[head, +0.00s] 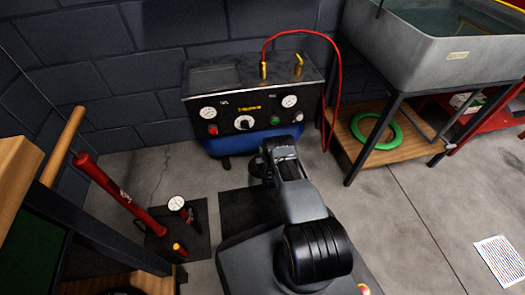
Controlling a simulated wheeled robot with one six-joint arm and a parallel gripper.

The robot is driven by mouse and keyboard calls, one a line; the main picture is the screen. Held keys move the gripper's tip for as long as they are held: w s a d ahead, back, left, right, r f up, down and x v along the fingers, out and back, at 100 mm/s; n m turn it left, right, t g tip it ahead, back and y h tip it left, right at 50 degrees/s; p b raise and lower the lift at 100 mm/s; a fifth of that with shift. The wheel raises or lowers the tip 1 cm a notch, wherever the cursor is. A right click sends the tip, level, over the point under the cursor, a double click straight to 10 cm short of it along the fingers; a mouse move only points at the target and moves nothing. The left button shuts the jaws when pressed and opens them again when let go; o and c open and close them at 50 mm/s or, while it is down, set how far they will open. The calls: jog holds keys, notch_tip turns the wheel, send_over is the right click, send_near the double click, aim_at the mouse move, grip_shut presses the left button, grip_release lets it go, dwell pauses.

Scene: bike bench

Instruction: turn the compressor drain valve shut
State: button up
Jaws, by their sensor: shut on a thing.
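The compressor (252,87) stands against the block wall, with a dark control panel above a blue tank (225,145). My gripper (268,158) is at the lower front of the tank, reaching in from the front right. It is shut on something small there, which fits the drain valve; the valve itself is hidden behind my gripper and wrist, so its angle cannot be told. A yellow lever (298,63) and a brass fitting with a red hose (337,75) are on top of the compressor, apart from my gripper.
A red floor pump (118,192) with a gauge stands at the left beside a wooden bench (17,165). A grey sink (432,55) on a dark frame stands at the right; a green ring (376,128) lies on its lower shelf. The floor at the right front is mostly clear.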

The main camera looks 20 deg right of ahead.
grip_shut()
jog(key=shift+s+d+f+m, duration=0.1)
jog(key=shift+d+f+m, duration=0.35)
jog(key=shift+m, duration=2.5)
jog(key=shift+d+f+m, duration=0.3)
jog(key=shift+f+m, duration=0.1)
jog(key=shift+m, duration=2.6)
jog(key=shift+s+d+f+m, duration=0.1)
jog(key=shift+d+f+m, duration=0.35)
jog(key=shift+m, duration=2.5)
jog(key=shift+w, duration=0.1)
jog(key=shift+o, duration=2)
grip_release()
jog(key=shift+o, duration=1.3)
jog(key=shift+d, duration=0.1)
jog(key=shift+s, duration=0.2)
